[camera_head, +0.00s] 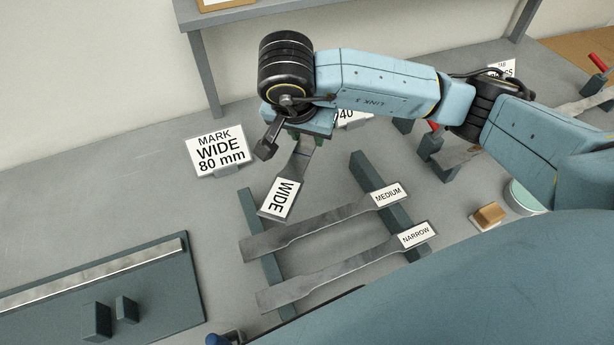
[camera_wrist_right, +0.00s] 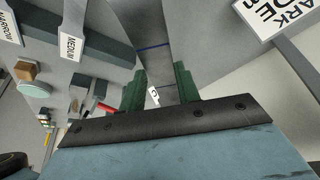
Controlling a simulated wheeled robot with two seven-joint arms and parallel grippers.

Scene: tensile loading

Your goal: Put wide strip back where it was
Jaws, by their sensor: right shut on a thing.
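The wide strip (camera_head: 298,168) is a grey metal strip with a white WIDE label (camera_head: 283,199) at its lower end. My right gripper (camera_head: 302,139) is shut on its upper part and holds it at a slant above the back left of the rack. The rack has two dark rails, a left rail (camera_head: 265,255) and a right rail (camera_head: 362,173). In the right wrist view the strip (camera_wrist_right: 150,28) runs up from between the green fingers (camera_wrist_right: 158,92) and carries a blue line across it. My left gripper is not in view.
The medium strip (camera_head: 320,222) and the narrow strip (camera_head: 345,270) lie across both rails. A "MARK WIDE 80 mm" sign (camera_head: 219,151) stands behind on the left. A dark plate with blocks (camera_head: 150,305) lies front left. A tan block (camera_head: 488,215) and a round dish (camera_head: 526,197) are at right.

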